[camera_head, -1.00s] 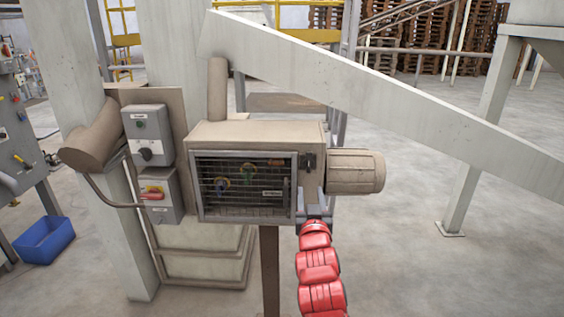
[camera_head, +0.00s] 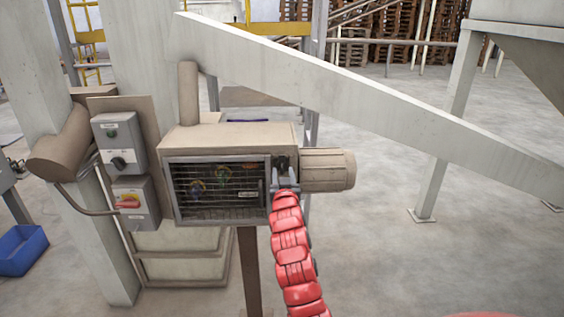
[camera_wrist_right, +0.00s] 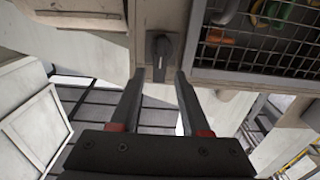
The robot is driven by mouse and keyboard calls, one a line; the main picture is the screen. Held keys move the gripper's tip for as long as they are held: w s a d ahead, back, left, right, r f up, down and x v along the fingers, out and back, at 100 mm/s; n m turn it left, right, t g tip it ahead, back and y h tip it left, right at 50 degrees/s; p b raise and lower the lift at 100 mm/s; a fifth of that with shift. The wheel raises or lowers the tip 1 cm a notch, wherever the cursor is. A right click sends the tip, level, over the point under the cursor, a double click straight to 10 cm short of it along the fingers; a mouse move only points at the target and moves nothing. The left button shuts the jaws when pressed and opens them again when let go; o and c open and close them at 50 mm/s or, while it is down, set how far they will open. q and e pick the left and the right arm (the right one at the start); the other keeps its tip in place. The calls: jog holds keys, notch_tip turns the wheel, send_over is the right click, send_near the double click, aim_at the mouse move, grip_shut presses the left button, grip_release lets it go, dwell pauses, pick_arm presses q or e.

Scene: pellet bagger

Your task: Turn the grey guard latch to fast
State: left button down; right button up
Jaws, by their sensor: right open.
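In the head view the latch (camera_head: 282,163) is small and dark, at the guard's right edge, partly behind my gripper. My right gripper (camera_wrist_right: 160,76) is open, its fingertips either side of the latch's lower end in the wrist picture; I cannot tell whether they touch it. In the head view my right gripper (camera_head: 285,188) is at the latch, at the end of the red arm. My left gripper is out of view.
The mesh guard (camera_head: 217,219) covers the front of the beige machine box (camera_head: 235,136). A ribbed motor (camera_head: 327,170) sticks out just right of the latch. Two grey switch boxes stand left, the lower (camera_head: 135,203) with a red handle. A long sloping beam (camera_head: 380,100) crosses behind.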

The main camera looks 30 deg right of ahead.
aim_at(282, 165)
jog(key=shift+p+x, duration=0.7)
jog(key=shift+x, duration=1.8)
